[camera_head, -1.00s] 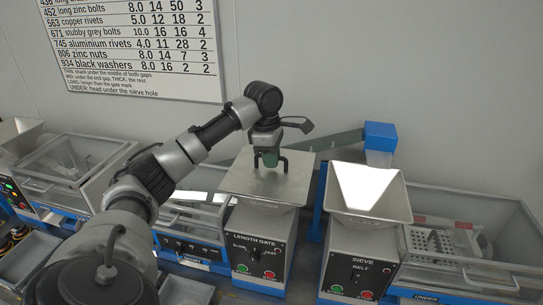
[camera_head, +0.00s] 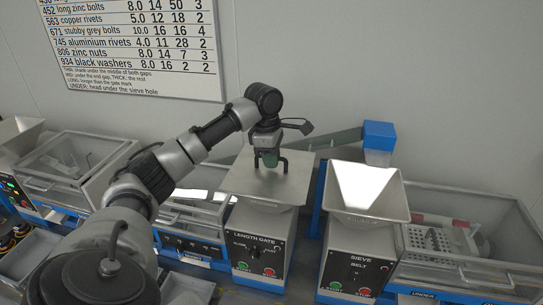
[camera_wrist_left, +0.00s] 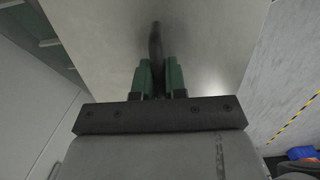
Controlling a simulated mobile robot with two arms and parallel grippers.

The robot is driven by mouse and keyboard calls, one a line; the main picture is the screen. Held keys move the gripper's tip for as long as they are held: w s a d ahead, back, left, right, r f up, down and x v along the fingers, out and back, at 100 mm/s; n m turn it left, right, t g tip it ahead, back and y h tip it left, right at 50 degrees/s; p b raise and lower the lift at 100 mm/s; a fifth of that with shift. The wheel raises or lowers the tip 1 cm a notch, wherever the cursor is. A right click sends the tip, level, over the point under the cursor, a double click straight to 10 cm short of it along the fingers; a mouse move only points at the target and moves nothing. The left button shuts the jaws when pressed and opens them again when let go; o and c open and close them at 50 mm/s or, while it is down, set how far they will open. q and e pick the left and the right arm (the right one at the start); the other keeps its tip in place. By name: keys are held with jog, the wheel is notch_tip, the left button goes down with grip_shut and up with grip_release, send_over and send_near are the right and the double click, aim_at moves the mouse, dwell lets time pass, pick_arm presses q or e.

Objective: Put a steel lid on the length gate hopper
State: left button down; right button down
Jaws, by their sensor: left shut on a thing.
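The steel lid (camera_head: 240,181) is a flat square plate with a dark handle. It lies over the top of the length gate hopper (camera_head: 258,245), whose opening is hidden beneath it. My left gripper (camera_head: 270,163) is above the middle of the lid, shut on the dark handle. In the left wrist view the green fingers (camera_wrist_left: 159,78) close on the handle (camera_wrist_left: 156,42), with the lid's plate (camera_wrist_left: 105,45) filling the view beyond. My right gripper is in neither view.
The sieve hopper (camera_head: 367,195) stands open to the right, close to the lid. A clear-lidded bin (camera_head: 480,235) with a perforated part is farther right. A blue box (camera_head: 379,136) on a conveyor stands behind. Another hopper and bins are at the left.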

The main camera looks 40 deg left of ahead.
pick_arm(q)
jog(key=c, duration=1.1)
grip_release()
jog(key=r, duration=0.6)
jog(key=a+r, duration=0.1)
jog(key=r, duration=0.2)
jog(key=shift+s+r+b, duration=0.25)
jog(key=shift+b, duration=0.1)
jog(key=shift+s+r, duration=0.15)
jog(key=shift+r, duration=0.5)
